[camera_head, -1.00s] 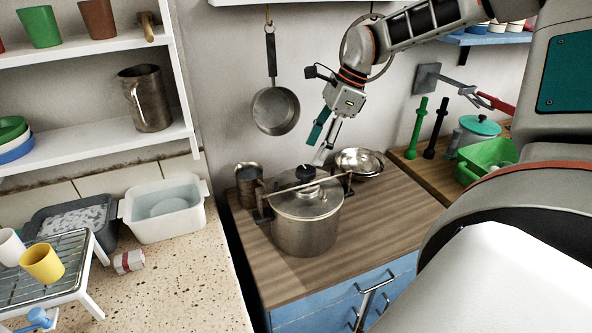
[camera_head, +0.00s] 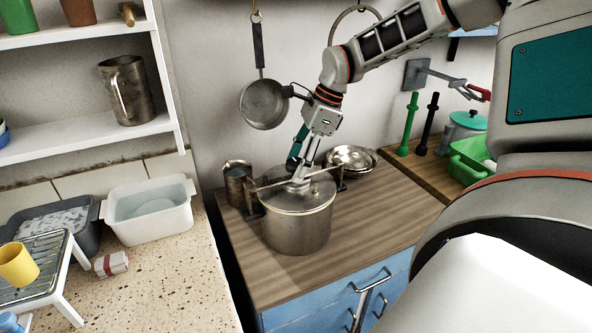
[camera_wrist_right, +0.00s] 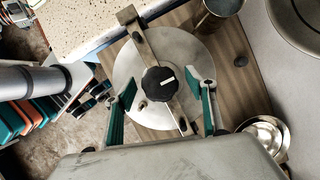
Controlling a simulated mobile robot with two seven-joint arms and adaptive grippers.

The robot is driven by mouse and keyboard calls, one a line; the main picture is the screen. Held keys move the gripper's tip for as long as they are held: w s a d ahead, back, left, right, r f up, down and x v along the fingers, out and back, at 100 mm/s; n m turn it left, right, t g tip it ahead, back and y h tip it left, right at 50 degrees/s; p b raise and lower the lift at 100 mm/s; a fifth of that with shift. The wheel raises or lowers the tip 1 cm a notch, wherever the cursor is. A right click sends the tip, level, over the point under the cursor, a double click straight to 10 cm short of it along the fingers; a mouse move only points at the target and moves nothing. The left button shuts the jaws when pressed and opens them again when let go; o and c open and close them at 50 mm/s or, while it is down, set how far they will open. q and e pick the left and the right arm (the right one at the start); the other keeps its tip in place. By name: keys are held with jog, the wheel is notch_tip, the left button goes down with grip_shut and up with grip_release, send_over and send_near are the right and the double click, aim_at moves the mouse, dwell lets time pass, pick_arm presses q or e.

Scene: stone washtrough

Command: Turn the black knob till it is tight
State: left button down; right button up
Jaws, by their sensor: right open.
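The black knob (camera_wrist_right: 159,84) sits at the middle of the bar (camera_wrist_right: 142,42) across the lid of the steel pot, with a white mark on its top. The pot (camera_head: 297,230) stands on the wooden counter. My right gripper (camera_head: 300,180) points down at the lid and hides the knob in the head view. In the right wrist view the right gripper (camera_wrist_right: 170,84) is open, with one green-sided finger on each side of the knob and a gap to it on both sides. My left gripper is in no view.
A metal mug (camera_head: 237,184) stands just left of the pot and steel bowls (camera_head: 352,160) stand behind it at the right. A pan (camera_head: 264,104) hangs on the wall close to my right wrist. The counter (camera_head: 370,225) right of the pot is clear.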

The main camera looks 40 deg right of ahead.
dwell(0.3)
jog(key=shift+n+g, duration=0.4)
jog(key=shift+n, duration=0.8)
jog(key=shift+w+d+f+n+g+y, duration=0.1)
jog(key=shift+n+g+y, duration=0.3)
jog(key=shift+n, duration=0.6)
jog(key=n+g+b, duration=0.1)
jog(key=n, duration=0.2)
jog(key=shift+n, duration=0.3)
jog(key=c, duration=0.9)
